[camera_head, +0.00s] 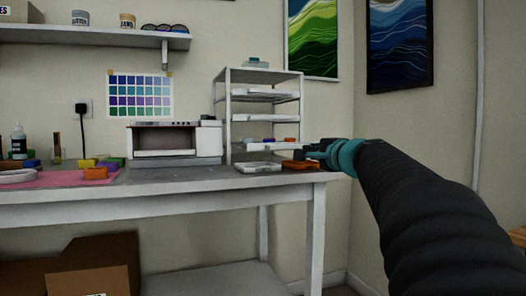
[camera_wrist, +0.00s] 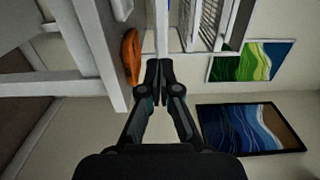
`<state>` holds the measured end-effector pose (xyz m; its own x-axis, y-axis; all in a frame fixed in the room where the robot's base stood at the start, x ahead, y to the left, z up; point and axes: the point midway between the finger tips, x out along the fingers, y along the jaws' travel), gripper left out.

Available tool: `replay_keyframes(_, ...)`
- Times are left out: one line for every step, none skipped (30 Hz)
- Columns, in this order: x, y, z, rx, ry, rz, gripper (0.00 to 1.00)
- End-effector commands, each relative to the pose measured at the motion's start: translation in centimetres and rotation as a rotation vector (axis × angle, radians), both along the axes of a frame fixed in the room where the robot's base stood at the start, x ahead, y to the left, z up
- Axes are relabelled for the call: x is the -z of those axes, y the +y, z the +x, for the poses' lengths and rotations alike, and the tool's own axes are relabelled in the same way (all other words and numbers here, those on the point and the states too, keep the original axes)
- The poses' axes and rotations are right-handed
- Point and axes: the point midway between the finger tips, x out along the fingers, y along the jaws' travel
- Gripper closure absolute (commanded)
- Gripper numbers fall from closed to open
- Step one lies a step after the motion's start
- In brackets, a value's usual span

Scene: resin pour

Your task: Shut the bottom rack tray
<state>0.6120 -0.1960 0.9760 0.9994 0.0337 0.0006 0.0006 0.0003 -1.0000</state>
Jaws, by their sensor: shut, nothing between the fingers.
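The white rack (camera_head: 228,112) stands at the right end of the table, with several white trays on its levels. Its lowest tray that I can make out (camera_head: 248,147) holds small coloured pieces near the table top; how far out it sits is hard to tell. My gripper (camera_head: 309,153) is shut and empty, at the rack's right front, close to an orange thing (camera_head: 302,166) on the table. In the wrist view my gripper's fingertips (camera_wrist: 158,68) meet, with the orange thing (camera_wrist: 131,55) to their left and the rack (camera_wrist: 197,42) above right.
A white dish-like tray (camera_head: 258,168) lies on the table (camera_head: 190,182) before the rack. A small white oven (camera_head: 205,140) stands left of the rack. Coloured blocks (camera_head: 96,173) and a pink mat (camera_head: 62,180) are further left. Room right of the table is free.

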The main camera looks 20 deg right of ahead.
Motion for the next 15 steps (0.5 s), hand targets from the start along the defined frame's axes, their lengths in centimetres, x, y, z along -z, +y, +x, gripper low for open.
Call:
replay_keyframes(0.0, 0.1, 1.1, -0.003, 0.002, 0.001, 1.00)
replay_keyframes(-0.1, 0.1, 1.6, -0.003, 0.001, 0.000, 1.00)
replay_keyframes(0.0, 0.2, 2.3, -0.003, 0.002, 0.001, 1.00)
replay_keyframes(0.0, 0.2, 2.8, -0.002, 0.002, 0.001, 1.00)
replay_keyframes(-0.1, 0.2, 3.2, -0.002, 0.001, 0.000, 1.00)
replay_keyframes(0.0, 0.2, 3.8, -0.002, 0.002, 0.000, 1.00)
replay_keyframes(0.0, 0.2, 4.1, -0.002, 0.002, 0.000, 1.00)
replay_keyframes(0.0, 0.2, 4.5, -0.002, 0.001, 0.000, 1.00)
replay_keyframes(-0.1, 0.2, 4.8, -0.001, 0.000, 0.000, 1.00)
replay_keyframes(0.0, 0.2, 5.1, -0.001, 0.001, 0.000, 1.00)
replay_keyframes(0.0, 0.2, 5.3, -0.001, 0.001, 0.000, 1.00)
replay_keyframes(0.0, 0.2, 5.6, -0.001, 0.001, 0.000, 1.00)
replay_keyframes(0.0, 0.2, 5.7, -0.001, 0.001, 0.000, 1.00)
replay_keyframes(0.0, 0.2, 5.8, -0.001, 0.001, 0.000, 1.00)
replay_keyframes(0.0, 0.2, 5.9, -0.001, 0.000, -0.001, 1.00)
